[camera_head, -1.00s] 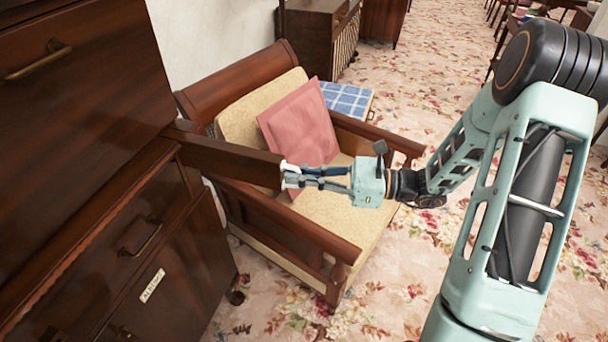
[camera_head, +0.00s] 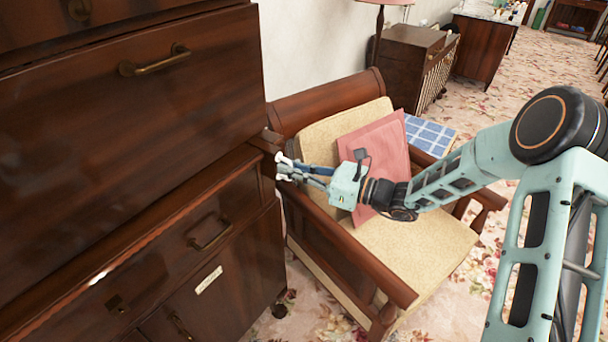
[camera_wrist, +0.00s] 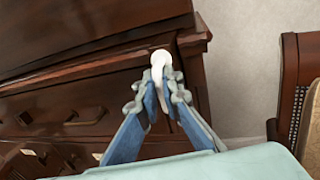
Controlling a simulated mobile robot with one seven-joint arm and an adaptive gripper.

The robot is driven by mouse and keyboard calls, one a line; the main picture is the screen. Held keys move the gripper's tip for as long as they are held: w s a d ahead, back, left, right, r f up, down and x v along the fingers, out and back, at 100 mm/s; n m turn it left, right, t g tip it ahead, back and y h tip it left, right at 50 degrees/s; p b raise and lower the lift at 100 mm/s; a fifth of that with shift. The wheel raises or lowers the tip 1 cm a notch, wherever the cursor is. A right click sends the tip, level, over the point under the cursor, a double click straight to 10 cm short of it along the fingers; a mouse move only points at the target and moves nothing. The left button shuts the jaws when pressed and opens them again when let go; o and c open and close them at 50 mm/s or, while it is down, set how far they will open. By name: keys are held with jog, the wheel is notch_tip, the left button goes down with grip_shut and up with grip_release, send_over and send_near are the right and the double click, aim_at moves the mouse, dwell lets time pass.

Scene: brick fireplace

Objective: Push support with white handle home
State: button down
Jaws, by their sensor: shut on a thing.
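The white handle (camera_head: 283,159) is at the right front edge of the dark wooden bureau (camera_head: 225,175). It also shows in the wrist view (camera_wrist: 160,62), between my fingertips. My gripper (camera_head: 285,170) is shut on the handle, with its fingers pointing at the bureau front; in the wrist view the fingers (camera_wrist: 160,88) close around the handle from both sides. The wooden support behind the handle sits close to the bureau front, with little or none of its length standing out. The fingers and handle hide its end, so I cannot tell whether it is flush.
A wooden armchair (camera_head: 395,285) with a yellow seat and pink cushion (camera_head: 378,150) stands right beside the bureau, under my arm. A blue checked stool (camera_head: 430,133) is behind it. Drawers with brass handles (camera_head: 155,60) are to the left. Floral carpet is free at right.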

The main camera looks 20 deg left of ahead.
jog(key=shift+w+a+r, duration=0.15)
jog(key=shift+a+r, duration=0.05)
jog(key=shift+r, duration=0.1)
jog(key=c, duration=2.1)
grip_release()
jog(key=shift+d, duration=0.1)
jog(key=shift+f, duration=0.1)
jog(key=shift+d, duration=0.1)
jog(key=s+d, duration=0.2)
jog(key=d, duration=0.9)
jog(key=shift+d, duration=0.35)
